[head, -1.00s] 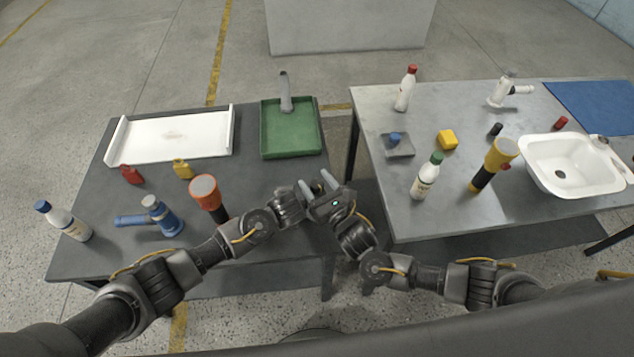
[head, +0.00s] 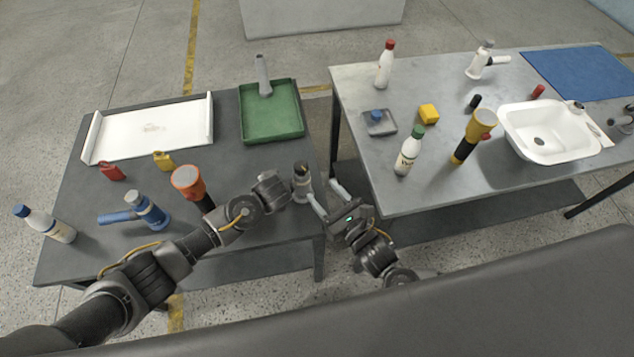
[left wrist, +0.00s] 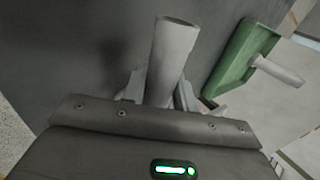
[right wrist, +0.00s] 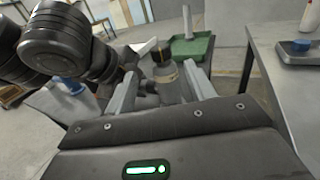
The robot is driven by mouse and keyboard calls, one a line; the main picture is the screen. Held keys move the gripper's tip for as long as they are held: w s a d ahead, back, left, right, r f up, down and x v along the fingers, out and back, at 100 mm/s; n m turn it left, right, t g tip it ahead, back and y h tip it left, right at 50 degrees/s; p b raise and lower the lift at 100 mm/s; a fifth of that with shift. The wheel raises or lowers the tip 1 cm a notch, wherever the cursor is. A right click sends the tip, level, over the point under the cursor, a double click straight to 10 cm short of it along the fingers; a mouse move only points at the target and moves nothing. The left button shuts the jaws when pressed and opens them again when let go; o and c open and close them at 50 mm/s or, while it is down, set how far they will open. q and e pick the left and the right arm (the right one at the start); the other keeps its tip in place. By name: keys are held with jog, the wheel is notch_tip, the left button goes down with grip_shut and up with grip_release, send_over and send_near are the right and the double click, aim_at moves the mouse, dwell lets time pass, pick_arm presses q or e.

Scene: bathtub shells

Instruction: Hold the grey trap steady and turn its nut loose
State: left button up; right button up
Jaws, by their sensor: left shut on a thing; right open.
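My right gripper (head: 325,196) is open and empty. Its fingers point at the trap from the right and nearer side, apart from it. Part of the trap is hidden behind my left gripper in the head view.
The right table holds a white sink (head: 515,119), a yellow flashlight (head: 471,132) and bottles. A gap separates the tables.

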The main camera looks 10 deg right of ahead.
jog(key=shift+s+d, duration=0.15)
jog(key=shift+s, duration=0.15)
jog(key=shift+w, duration=0.1)
jog(key=w+d+r+n+g+y, duration=0.1)
jog(key=w+d+r+n+y, duration=0.15)
jog(key=w+n, duration=0.2)
jog(key=w+d+r+n+g+y, duration=0.1)
jog(key=w+d+r+n+y, duration=0.15)
jog(key=w, duration=0.35)
jog(key=n+g+y, duration=0.2)
jog(key=g+y, duration=0.2)
jog(key=g, duration=0.4)
send_near(301, 165)
jog(key=x, duration=1)
jog(key=shift+f, duration=0.15)
